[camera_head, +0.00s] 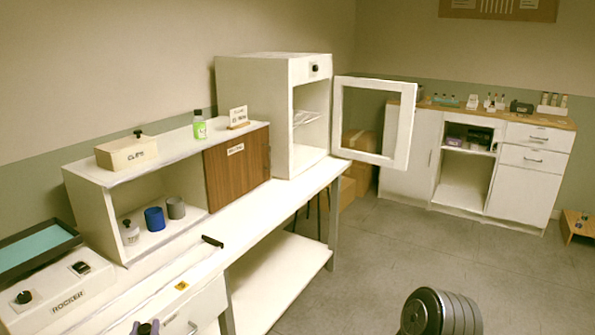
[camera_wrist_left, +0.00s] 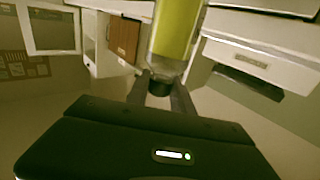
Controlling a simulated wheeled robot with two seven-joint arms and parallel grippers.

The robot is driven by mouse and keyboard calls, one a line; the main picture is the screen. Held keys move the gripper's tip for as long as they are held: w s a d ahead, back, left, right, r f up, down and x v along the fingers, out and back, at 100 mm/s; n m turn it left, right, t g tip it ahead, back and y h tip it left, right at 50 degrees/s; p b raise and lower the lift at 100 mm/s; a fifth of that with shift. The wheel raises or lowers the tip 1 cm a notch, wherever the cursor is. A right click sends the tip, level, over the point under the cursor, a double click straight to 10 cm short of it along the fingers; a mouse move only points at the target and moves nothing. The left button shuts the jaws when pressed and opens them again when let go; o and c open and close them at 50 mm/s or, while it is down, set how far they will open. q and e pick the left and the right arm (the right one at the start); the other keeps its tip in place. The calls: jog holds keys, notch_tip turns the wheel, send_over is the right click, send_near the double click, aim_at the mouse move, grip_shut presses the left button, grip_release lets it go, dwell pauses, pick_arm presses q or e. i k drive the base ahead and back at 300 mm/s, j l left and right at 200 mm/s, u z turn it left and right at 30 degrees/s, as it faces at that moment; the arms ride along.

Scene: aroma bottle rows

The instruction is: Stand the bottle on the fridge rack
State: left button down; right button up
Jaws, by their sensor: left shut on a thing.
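In the left wrist view my left gripper (camera_wrist_left: 162,86) is shut on the dark cap end of a bottle (camera_wrist_left: 176,32) with yellow-green liquid. The bottle's far end is cut off by the frame top. The held bottle is not clearly visible in the head view. The white fridge (camera_head: 258,110) stands at the far end of the bench, its framed door (camera_head: 401,130) swung open to the right. A pale rack (camera_head: 305,118) shows inside, partly hidden by the fridge's side wall. My right gripper is not in view.
A green bottle (camera_head: 199,127) and a small sign (camera_head: 238,117) stand on the shelf unit, left of the fridge. Its open bay holds a blue cup (camera_head: 155,219) and a grey cup (camera_head: 176,208). A rocker device (camera_head: 65,295) sits front left.

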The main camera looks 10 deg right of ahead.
aim_at(298, 121)
jog(key=i+l+z, duration=0.3)
jog(key=i, duration=0.2)
jog(key=i+l+z, duration=0.25)
jog(key=i, duration=0.25)
jog(key=i+l+z, duration=0.1)
jog(key=i+z, duration=0.2)
jog(key=i, duration=0.2)
jog(key=i+l, duration=0.1)
jog(key=i, duration=0.8)
jog(key=i+l, duration=0.1)
jog(key=i, duration=0.85)
jog(key=z, duration=0.05)
